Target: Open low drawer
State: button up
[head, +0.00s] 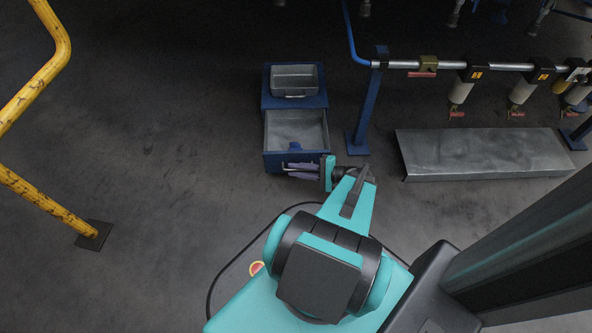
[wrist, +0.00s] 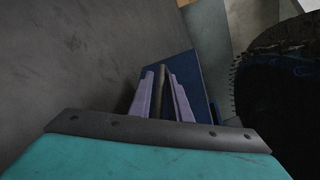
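The blue drawer cabinet (head: 266,102) stands on the floor at the upper middle of the head view. A drawer (head: 297,127) with a grey metal inside is pulled out toward me, and a small blue object (head: 295,146) lies in it. My gripper (head: 288,169) is at the drawer's front, with its purple fingers reaching in from the right. In the wrist view its fingers (wrist: 164,80) stand on both sides of a dark handle bar (wrist: 161,78), with a gap visible between them. The blue drawer front (wrist: 202,85) lies behind the bar.
A grey metal bin (head: 295,79) sits on top of the cabinet. A blue post (head: 361,115) and a low metal slab (head: 485,152) stand to the right. A yellow rail (head: 45,205) is at the left. The floor between rail and cabinet is clear.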

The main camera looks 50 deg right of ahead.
jog(key=p+v, duration=0.4)
jog(key=v, duration=0.9)
jog(key=shift+s, duration=0.3)
dwell(0.3)
